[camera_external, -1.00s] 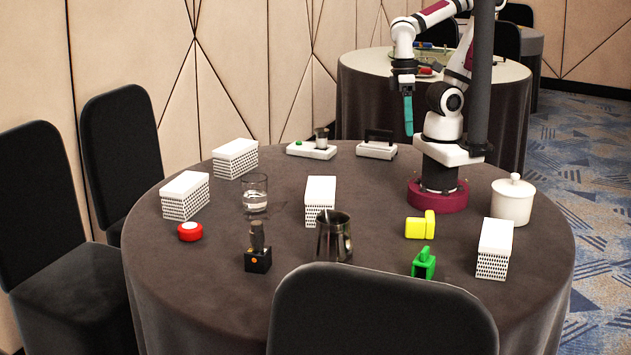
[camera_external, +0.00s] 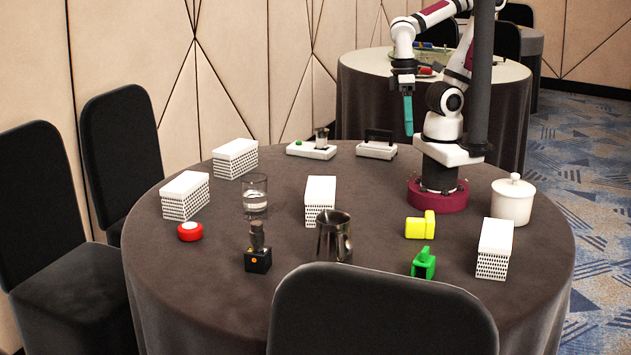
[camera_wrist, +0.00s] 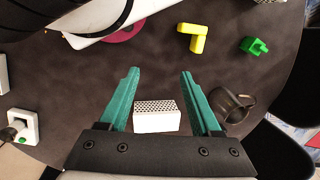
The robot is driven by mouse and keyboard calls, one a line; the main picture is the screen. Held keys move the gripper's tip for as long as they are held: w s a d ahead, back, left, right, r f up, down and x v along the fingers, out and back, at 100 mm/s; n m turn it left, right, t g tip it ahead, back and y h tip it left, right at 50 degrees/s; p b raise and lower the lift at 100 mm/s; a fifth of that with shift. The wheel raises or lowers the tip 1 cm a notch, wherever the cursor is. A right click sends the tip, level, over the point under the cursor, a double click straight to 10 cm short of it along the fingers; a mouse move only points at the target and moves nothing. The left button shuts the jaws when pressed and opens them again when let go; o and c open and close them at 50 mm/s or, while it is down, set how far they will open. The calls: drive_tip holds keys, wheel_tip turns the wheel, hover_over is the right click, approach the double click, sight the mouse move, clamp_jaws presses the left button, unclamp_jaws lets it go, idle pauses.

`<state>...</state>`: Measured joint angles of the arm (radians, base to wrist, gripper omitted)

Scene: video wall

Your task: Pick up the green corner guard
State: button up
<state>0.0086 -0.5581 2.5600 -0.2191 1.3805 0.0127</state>
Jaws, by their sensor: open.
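The green corner guard (camera_external: 423,264) lies on the dark round table near its front edge, right of the metal pitcher. In the wrist view it (camera_wrist: 254,46) shows at the upper right, well beyond the fingertips. My gripper (camera_external: 408,118) hangs above the back of the table, far from the guard. In the wrist view my gripper (camera_wrist: 160,72) has its two teal fingers spread wide with nothing held between them. A white perforated box (camera_wrist: 156,116) shows on the table below, between the fingers in the picture.
A yellow corner piece (camera_external: 420,225) lies just behind the green one. A metal pitcher (camera_external: 333,238) stands to the left and a white box (camera_external: 494,249) to the right. A white lidded jar (camera_external: 513,200), a glass (camera_external: 255,193) and a red button (camera_external: 190,231) also stand on the table.

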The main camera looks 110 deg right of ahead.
drive_tip(key=o, duration=0.3)
drive_tip(key=shift+o, duration=0.2)
drive_tip(key=n+t+y, duration=0.2)
drive_tip(key=n+t, duration=0.4)
drive_tip(key=t, duration=0.1)
approach(422, 262)
drive_tip(key=s+d+f, duration=0.2)
drive_tip(key=s, duration=0.1)
drive_tip(key=shift+s+f, duration=0.15)
drive_tip(key=shift+f, duration=0.2)
drive_tip(key=s+n+t, duration=0.1)
drive_tip(key=n+t, duration=0.1)
drive_tip(key=s+n+t, duration=0.1)
drive_tip(key=s+t, duration=0.1)
drive_tip(key=shift+d+r+n+t+y, duration=0.1)
drive_tip(key=shift+n+t+y, duration=0.2)
drive_tip(key=shift+n+y, duration=0.1)
drive_tip(key=shift+w, duration=0.15)
drive_tip(key=x, duration=0.9)
drive_tip(key=shift+w+r, duration=0.15)
drive_tip(key=shift+r, duration=0.1)
drive_tip(key=x, duration=0.6)
drive_tip(key=shift+a+r, duration=0.3)
